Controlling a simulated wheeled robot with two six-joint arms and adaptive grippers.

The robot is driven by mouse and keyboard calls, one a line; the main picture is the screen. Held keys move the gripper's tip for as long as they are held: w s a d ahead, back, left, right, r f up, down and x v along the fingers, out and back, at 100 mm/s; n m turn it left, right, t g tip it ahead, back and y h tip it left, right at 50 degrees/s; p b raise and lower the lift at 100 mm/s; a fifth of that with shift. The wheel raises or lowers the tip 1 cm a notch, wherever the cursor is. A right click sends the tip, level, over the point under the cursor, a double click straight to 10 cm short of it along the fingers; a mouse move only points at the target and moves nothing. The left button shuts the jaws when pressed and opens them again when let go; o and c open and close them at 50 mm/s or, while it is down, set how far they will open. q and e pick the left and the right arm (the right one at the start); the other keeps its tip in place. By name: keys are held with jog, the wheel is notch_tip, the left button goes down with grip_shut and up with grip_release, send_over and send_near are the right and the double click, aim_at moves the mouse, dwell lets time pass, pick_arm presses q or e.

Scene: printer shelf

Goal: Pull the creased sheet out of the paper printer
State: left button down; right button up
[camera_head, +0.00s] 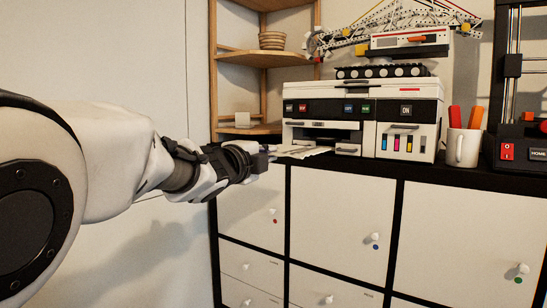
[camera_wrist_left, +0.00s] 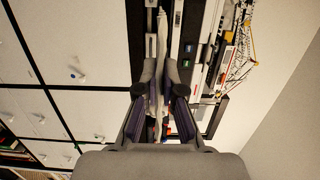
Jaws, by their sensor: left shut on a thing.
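The paper printer (camera_head: 362,118) is white with a black front panel and stands on the dark top of the shelf unit. The creased sheet (camera_head: 305,151) sticks out of the slot at the printer's front left. My left gripper (camera_head: 268,153) is at the sheet's outer end, in front of the printer. In the left wrist view the sheet (camera_wrist_left: 164,45) runs as a pale strip between the fingers of my left gripper (camera_wrist_left: 158,95), which are shut on it. The sheet's inner end is hidden in the printer. My right gripper is not in view.
A white mug (camera_head: 463,147) with red and orange items stands right of the printer, beside a black machine with a red switch (camera_head: 507,152). A wooden corner shelf (camera_head: 262,60) stands behind at left. White cabinet doors (camera_head: 335,220) with knobs lie below.

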pick_arm(q)
jog(key=a+p+v, duration=0.1)
jog(key=p+v, duration=0.7)
jog(key=v, duration=0.1)
jog(key=shift+w, duration=0.2)
dwell(1.8)
jog(key=shift+a+f, duration=0.1)
jog(key=shift+f, duration=0.05)
